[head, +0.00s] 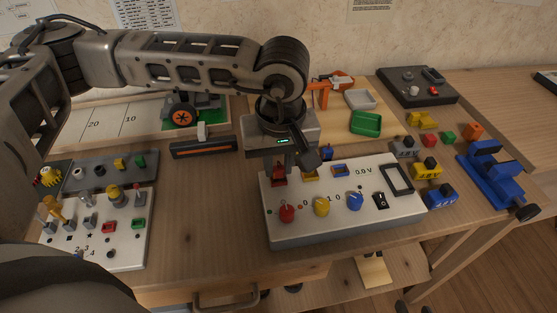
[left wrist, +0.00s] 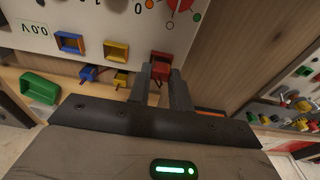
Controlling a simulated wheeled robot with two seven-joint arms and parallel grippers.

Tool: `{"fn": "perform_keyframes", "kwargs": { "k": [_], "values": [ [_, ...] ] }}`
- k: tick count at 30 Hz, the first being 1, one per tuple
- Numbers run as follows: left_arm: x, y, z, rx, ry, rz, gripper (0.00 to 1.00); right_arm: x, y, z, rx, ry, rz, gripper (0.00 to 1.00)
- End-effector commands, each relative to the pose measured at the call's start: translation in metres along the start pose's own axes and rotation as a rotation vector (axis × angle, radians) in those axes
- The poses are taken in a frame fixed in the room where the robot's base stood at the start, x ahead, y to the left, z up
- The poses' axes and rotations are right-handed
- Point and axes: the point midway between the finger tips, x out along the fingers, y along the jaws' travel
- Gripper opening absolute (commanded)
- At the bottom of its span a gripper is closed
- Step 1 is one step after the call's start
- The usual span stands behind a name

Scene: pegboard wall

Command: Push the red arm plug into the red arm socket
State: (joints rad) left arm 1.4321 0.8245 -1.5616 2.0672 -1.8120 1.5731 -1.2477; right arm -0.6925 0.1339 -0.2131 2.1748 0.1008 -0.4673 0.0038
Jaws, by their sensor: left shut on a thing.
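The white panel (head: 350,222) carries a row of framed sockets along its far edge: red (head: 279,181), yellow (head: 310,174) and blue (head: 340,169). My left gripper (head: 279,166) points down at the red socket. In the left wrist view, the left gripper (left wrist: 161,77) is shut on the red arm plug (left wrist: 160,73), which is mostly hidden between the fingers. The plug is right at the red socket (left wrist: 160,57); both are red and overlap, so I cannot tell how deep it sits. My right gripper is not in view.
Blue (left wrist: 88,73) and yellow (left wrist: 121,79) plugs lie behind the panel in the left wrist view. Red (head: 287,213), yellow (head: 321,207) and blue (head: 355,201) knobs stand on the panel. A blue vise (head: 494,178) is at right. Bare wood lies left of the panel.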

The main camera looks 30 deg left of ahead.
Motion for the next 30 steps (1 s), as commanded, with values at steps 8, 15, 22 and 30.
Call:
{"fn": "perform_keyframes", "kwargs": {
  "k": [8,15,22,30],
  "values": [
    [0.005,0.0,0.001,0.0,0.0,0.0,0.32,0.003,0.001,0.005,0.0,0.0,0.0,0.36],
    [0.005,0.0,0.001,0.0,0.0,0.0,0.46,0.002,0.001,0.005,0.0,0.0,0.0,0.36],
    [0.001,0.0,0.0,0.0,0.0,0.0,0.46,0.001,0.0,0.003,0.0,0.0,0.0,0.36],
    [-0.015,0.0,-0.002,0.0,0.0,0.001,0.46,-0.004,-0.001,-0.005,0.0,-0.001,0.0,0.36]
  ]
}}
